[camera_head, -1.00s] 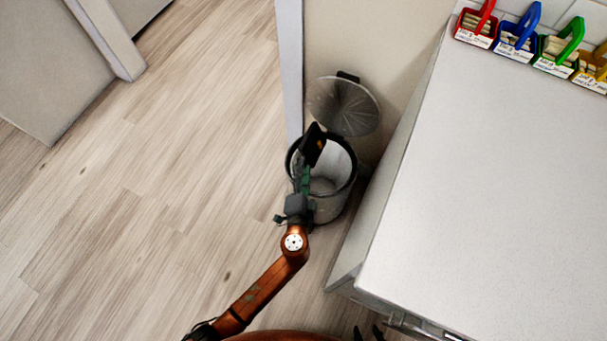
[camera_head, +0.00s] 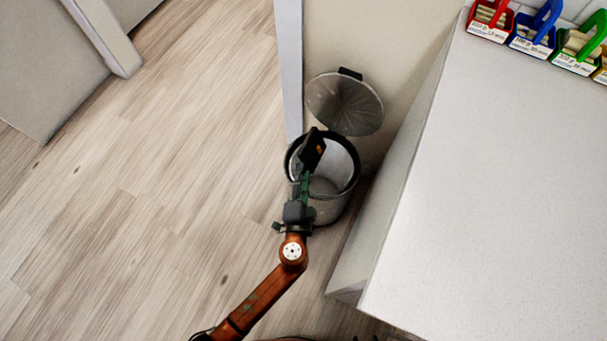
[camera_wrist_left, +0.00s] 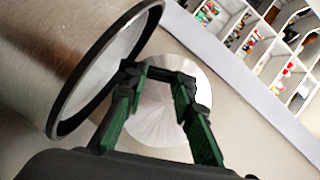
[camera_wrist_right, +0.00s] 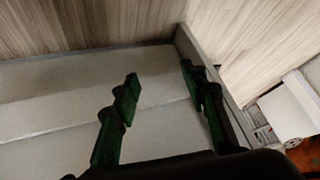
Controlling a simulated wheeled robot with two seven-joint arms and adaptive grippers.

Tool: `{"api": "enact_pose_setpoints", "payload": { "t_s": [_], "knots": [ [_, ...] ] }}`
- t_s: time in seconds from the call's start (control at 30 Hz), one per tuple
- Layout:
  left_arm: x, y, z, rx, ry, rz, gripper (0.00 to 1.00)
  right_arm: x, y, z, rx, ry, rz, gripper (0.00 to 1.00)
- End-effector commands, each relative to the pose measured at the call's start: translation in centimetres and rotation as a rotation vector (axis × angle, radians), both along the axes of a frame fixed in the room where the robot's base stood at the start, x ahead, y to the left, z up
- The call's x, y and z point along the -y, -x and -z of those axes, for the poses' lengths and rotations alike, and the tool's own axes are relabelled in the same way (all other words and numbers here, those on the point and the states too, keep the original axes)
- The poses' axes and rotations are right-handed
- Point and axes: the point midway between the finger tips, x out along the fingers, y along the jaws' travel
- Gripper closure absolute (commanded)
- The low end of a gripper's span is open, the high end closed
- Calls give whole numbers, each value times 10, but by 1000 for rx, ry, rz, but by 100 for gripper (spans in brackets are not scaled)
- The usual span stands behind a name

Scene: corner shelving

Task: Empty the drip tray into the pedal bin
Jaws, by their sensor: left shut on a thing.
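The pedal bin (camera_head: 329,211) stands on the floor by the wall, its lid (camera_head: 346,104) swung up and its mouth open. My left gripper (camera_head: 305,172) is over the near left part of the mouth, shut on a small dark piece, the drip tray (camera_head: 314,147). The tray looks tilted and has a small orange mark; its contents cannot be made out. In the left wrist view the bin (camera_wrist_left: 45,45) is at the left and the lid (camera_wrist_left: 165,120) lies behind my fingers (camera_wrist_left: 160,78). My right gripper (camera_wrist_right: 160,88) is open and empty, away from the bin.
A white counter (camera_head: 490,190) fills the right side, its edge close to the bin. Red, blue (camera_head: 535,30) and green boxes stand at its back. A pale post (camera_head: 289,70) rises behind the bin. The wooden floor (camera_head: 150,190) at the left is clear.

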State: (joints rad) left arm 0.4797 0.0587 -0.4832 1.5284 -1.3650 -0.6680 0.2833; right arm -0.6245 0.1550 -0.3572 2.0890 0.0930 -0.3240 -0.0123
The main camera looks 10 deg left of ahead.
Motion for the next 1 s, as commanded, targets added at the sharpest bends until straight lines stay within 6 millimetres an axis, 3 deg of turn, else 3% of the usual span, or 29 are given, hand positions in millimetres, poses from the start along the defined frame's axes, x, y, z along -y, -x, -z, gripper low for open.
{"api": "enact_pose_setpoints", "payload": {
  "t_s": [0.17, 0.43, 0.67, 0.8, 1.0],
  "knots": [
    [0, 0, 0, 0, 0, 0, 100, 6, 0, 0, 69, 3, -11, 60],
    [0, 0, -16, -33, 116, 0, 100, 1, -7, -23, -11, -5, 7, 60],
    [0, 0, -32, -73, 247, -1, 100, -7, -8, -55, -116, -27, 8, 60],
    [0, 0, -40, -103, 341, -1, 100, -11, -2, -80, -198, -38, -4, 60],
    [0, 0, -49, -136, 441, 0, 100, 9, 23, -102, -324, 28, -25, 60]
  ]
}}
